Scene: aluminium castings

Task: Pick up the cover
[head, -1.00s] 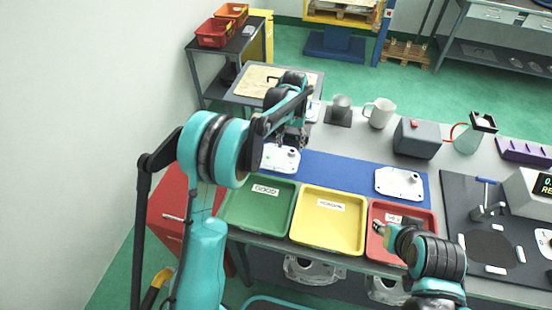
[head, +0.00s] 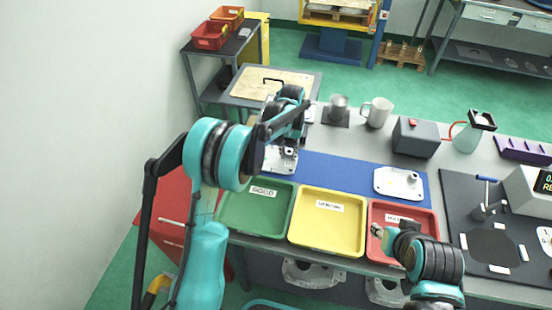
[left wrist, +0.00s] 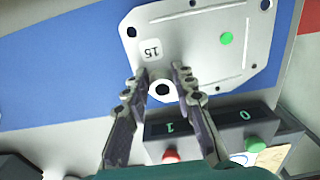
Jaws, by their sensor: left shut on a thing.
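A flat silver cover (head: 281,164) lies on the left part of the blue mat, partly hidden by my left arm. In the left wrist view the cover (left wrist: 198,55) shows a "15" label, a green dot, and a round boss with a dark hole. My left gripper (left wrist: 162,71) is shut on this boss, one finger on each side. The cover looks flat against the mat. A second silver cover (head: 399,181) lies on the right part of the mat. My right gripper (head: 381,232) is over the red tray; its finger gap is unclear.
Green (head: 231,215), yellow (head: 327,240) and red (head: 429,217) trays line the front edge. A box with red and green buttons (left wrist: 213,128) is near my left fingers.

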